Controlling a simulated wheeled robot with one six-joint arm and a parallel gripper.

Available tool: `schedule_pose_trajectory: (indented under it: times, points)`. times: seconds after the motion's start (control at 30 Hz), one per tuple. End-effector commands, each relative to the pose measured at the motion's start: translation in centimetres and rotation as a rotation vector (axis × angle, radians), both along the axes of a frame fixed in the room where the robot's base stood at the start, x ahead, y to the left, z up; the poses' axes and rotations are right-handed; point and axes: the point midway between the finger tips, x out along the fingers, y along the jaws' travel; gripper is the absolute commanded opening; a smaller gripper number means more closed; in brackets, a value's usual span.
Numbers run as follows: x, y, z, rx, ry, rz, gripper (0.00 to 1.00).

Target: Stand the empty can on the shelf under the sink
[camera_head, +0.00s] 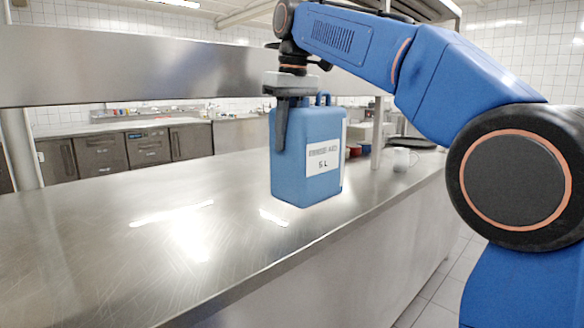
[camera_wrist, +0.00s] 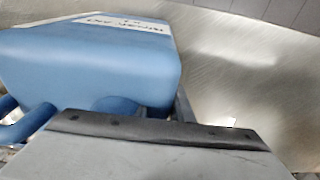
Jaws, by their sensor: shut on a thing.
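The can is a blue plastic jerrycan (camera_head: 292,160) with a white label reading "RINSE AID 5 L". It is upright over the steel counter (camera_head: 110,235); I cannot tell whether its base touches the top. My gripper (camera_head: 283,125) comes down from above and is shut on the can near its top, with one dark finger showing along its left side. The other finger is hidden. In the wrist view the can (camera_wrist: 90,65) fills the upper left, beside the gripper's grey body. No sink or shelf under a sink can be made out.
A steel overshelf (camera_head: 130,70) runs above the back of the counter. A white mug (camera_head: 400,160) and red and dark items (camera_head: 360,150) stand behind the can to the right. The counter's left part is bare. Tiled floor (camera_head: 440,290) lies to the right of its front edge.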

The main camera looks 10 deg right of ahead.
Motion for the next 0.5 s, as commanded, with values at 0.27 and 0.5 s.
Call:
schedule_pose_trajectory:
  times: [0.27,0.5]
  points:
    - [0.0,0.0,-2.4,0.0,0.0,0.0,0.0]
    - [0.0,0.0,-5.2,0.0,0.0,0.0,0.0]
